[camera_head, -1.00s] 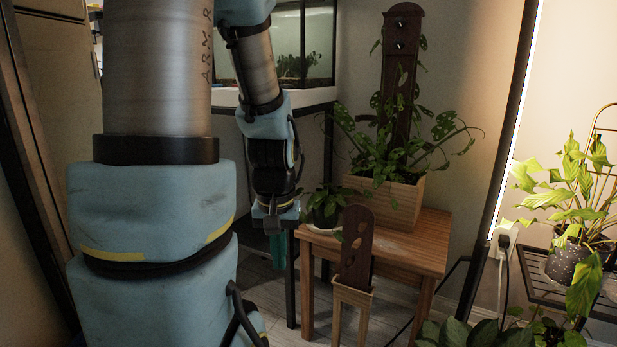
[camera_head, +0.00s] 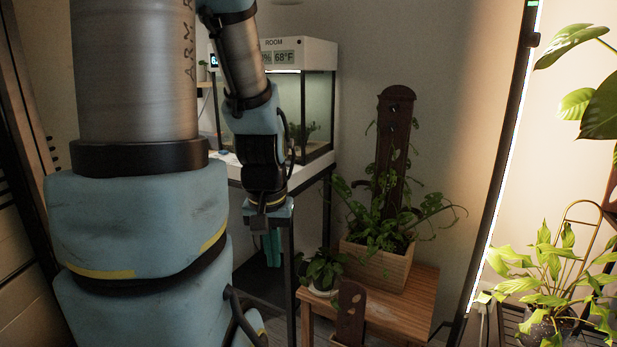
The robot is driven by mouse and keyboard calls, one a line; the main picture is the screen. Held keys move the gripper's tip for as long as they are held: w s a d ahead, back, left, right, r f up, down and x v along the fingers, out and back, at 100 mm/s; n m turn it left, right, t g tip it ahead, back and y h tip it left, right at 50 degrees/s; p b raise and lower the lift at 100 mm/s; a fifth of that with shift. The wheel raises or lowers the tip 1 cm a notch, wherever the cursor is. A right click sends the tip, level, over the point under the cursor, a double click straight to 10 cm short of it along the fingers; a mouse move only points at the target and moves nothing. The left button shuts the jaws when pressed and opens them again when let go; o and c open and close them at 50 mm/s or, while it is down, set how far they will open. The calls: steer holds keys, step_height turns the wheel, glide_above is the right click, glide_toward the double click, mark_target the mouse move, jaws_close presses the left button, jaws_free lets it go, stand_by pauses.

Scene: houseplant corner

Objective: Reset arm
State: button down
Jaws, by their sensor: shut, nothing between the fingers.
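My gripper (camera_head: 272,247) hangs down at the end of my arm, left of the wooden table, with its teal fingers together and nothing held. It shows in front of the dark stand below the tank. My arm's large blue and metal links fill the left of the view and hide what stands behind them.
A wooden table (camera_head: 413,303) bears a wooden planter (camera_head: 375,267) with a leafy plant on a dark board, and a small potted plant (camera_head: 322,270). A lit glass tank (camera_head: 318,105) stands behind my arm. Another potted plant (camera_head: 545,285) is at right. A dark board (camera_head: 350,312) stands before the table.

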step_height(320, 180, up, 16)
steer(key=p, duration=1.3)
steer(key=shift+f, duration=0.15)
